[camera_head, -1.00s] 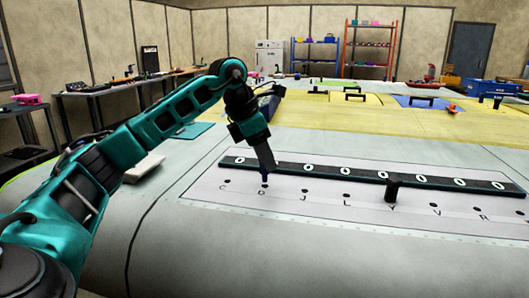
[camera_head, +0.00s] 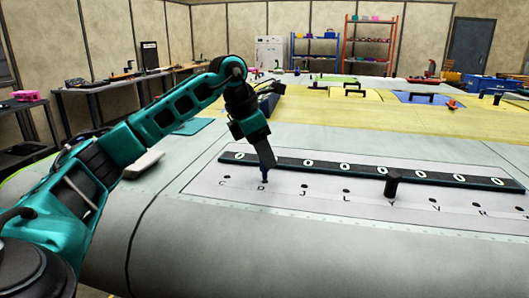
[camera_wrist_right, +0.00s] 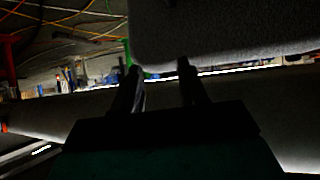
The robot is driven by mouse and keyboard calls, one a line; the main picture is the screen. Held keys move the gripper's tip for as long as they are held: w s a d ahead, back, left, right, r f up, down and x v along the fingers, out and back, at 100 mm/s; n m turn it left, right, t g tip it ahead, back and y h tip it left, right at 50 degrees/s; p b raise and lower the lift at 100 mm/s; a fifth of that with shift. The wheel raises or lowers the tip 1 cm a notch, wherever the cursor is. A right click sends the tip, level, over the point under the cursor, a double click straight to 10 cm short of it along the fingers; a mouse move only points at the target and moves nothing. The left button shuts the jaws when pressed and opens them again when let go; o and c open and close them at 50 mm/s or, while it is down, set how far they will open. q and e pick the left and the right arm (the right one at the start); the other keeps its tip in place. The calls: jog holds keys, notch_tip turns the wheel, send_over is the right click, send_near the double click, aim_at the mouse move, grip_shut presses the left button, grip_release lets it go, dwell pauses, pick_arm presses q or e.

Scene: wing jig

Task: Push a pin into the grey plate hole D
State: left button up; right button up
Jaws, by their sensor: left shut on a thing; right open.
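The grey plate (camera_head: 225,197) lies on the large curved grey surface, with a row of small dark holes marked with letters. My left gripper (camera_head: 268,164) points down at the plate's left part and is shut on a small dark blue pin (camera_head: 264,177). The pin is upright right at the hole marked D. The pin hides the hole, and I cannot tell how deep its tip sits. In the right wrist view my right gripper (camera_wrist_right: 158,68) is open and empty, with a grey surface (camera_wrist_right: 230,35) just beyond its fingers.
A dark bar (camera_head: 330,169) with white ovals runs along the plate behind the holes. A dark post (camera_head: 391,185) stands near the letter Y. A hole (camera_head: 227,177) at C is free. Handles (camera_head: 355,93) and tools stand farther back.

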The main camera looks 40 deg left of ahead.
pick_arm(q)
jog(key=shift+f, duration=0.2)
jog(key=shift+f+b, duration=0.95)
jog(key=shift+f, duration=0.3)
jog(key=o, duration=1.1)
jog(key=shift+r, duration=0.15)
jog(key=p+v, duration=0.2)
jog(key=v, duration=1)
jog(key=shift+a+r, duration=0.1)
jog(key=shift+r, duration=0.25)
